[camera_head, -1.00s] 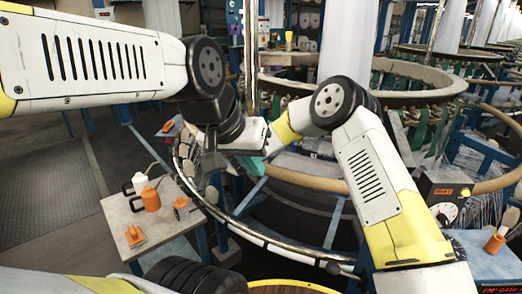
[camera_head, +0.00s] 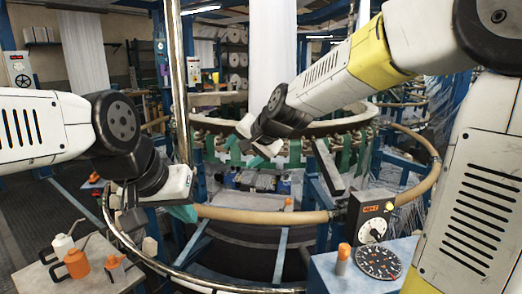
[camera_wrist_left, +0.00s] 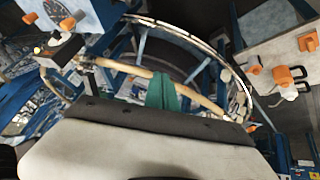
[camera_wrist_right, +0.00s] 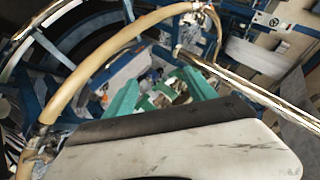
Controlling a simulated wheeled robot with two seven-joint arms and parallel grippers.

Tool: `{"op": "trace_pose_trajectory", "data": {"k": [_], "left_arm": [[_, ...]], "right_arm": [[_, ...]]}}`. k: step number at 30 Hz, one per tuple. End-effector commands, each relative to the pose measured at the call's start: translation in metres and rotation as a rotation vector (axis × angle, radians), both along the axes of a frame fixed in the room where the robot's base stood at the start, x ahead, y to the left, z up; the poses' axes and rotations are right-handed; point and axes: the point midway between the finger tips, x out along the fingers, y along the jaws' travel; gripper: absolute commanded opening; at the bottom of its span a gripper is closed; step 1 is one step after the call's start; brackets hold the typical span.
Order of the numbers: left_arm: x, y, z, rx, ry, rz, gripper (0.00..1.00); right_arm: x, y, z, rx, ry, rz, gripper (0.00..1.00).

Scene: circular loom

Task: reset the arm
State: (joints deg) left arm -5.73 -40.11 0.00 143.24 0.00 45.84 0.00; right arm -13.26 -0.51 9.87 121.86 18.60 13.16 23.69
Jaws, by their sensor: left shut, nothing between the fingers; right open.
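My left gripper (camera_head: 182,212) is at the left side of the loom's ring in the head view. Its green fingers are together and empty in the left wrist view (camera_wrist_left: 162,92). My right gripper (camera_head: 264,156) is held out over the middle of the loom, in front of the far ring. Its green fingers stand apart with nothing between them in the right wrist view (camera_wrist_right: 160,95).
A panel with a dial (camera_head: 372,230) and an orange-capped container (camera_head: 343,258) are at right. A metal pole (camera_head: 181,90) rises beside the left gripper.

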Motion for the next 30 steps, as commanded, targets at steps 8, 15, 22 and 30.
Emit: {"op": "trace_pose_trajectory", "data": {"k": [8, 15, 22, 30], "left_arm": [[0.0, 0.0, 0.0, 0.0, 0.0, 0.0, 0.0], [0.0, 0.0, 0.0, 0.0, 0.0, 0.0, 0.0], [0.0, 0.0, 0.0, 0.0, 0.0, 0.0, 0.0], [0.0, 0.0, 0.0, 0.0, 0.0, 0.0, 0.18]], "right_arm": [[-0.122, -0.122, 0.001, -0.326, -0.011, 0.133, 0.65], [-0.207, -0.183, -0.024, -0.502, 0.034, 0.218, 0.65], [-0.231, -0.196, -0.034, -0.547, 0.055, 0.245, 0.65], [-0.23, -0.196, -0.033, -0.545, 0.054, 0.245, 0.65]]}}
